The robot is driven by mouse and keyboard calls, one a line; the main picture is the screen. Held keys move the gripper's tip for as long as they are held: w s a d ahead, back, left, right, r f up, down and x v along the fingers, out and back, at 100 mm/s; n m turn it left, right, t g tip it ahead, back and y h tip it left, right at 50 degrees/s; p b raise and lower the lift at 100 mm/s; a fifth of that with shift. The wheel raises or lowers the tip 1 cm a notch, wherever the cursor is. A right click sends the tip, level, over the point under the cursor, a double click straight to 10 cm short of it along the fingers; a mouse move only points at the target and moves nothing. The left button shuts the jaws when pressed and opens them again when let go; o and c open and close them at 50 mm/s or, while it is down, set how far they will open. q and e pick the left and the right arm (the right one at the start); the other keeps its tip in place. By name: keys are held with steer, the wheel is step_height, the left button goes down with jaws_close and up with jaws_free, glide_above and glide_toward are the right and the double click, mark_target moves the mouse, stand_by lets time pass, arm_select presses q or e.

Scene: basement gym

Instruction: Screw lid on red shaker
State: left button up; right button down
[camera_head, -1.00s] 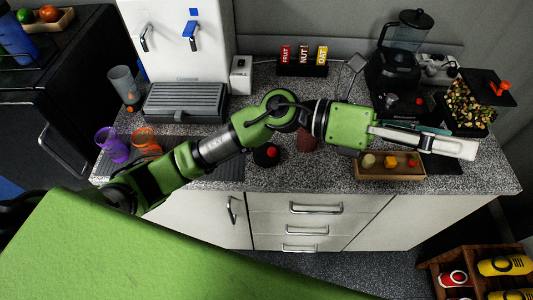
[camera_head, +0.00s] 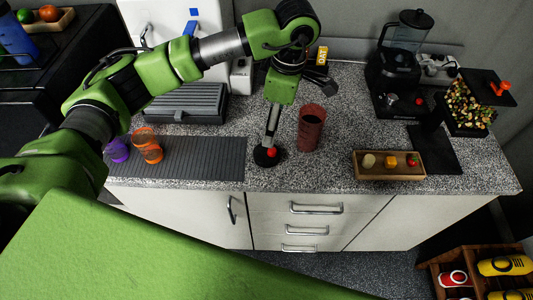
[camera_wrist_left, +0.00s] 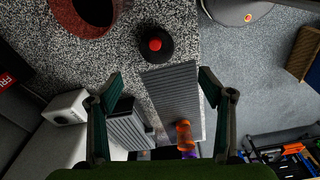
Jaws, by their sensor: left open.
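The red shaker (camera_head: 311,128) is a dark red, see-through cup standing upright and open on the speckled counter. It also shows at the top left of the left wrist view (camera_wrist_left: 80,25). A round black lid with a red knob (camera_head: 267,157) lies on the counter to its left, apart from it. The lid is also near the top of the left wrist view (camera_wrist_left: 157,47). My left gripper (camera_head: 271,132) points down over the lid in the head view. In the left wrist view its fingers (camera_wrist_left: 160,85) are wide apart with nothing between them, and the lid is beyond the fingertips. My right gripper is not seen.
A wooden tray (camera_head: 370,174) with small pieces sits right of the shaker, and a blender (camera_head: 405,60) stands behind. The counter between shaker and tray is clear.

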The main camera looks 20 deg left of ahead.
arm_select(q)
steer(key=shift+f, duration=0.1)
steer(key=p, duration=0.3)
glide_above(270, 155)
step_height(270, 155, down, 8)
steer(key=shift+s+r, duration=0.1)
steer(key=shift+f, duration=0.3)
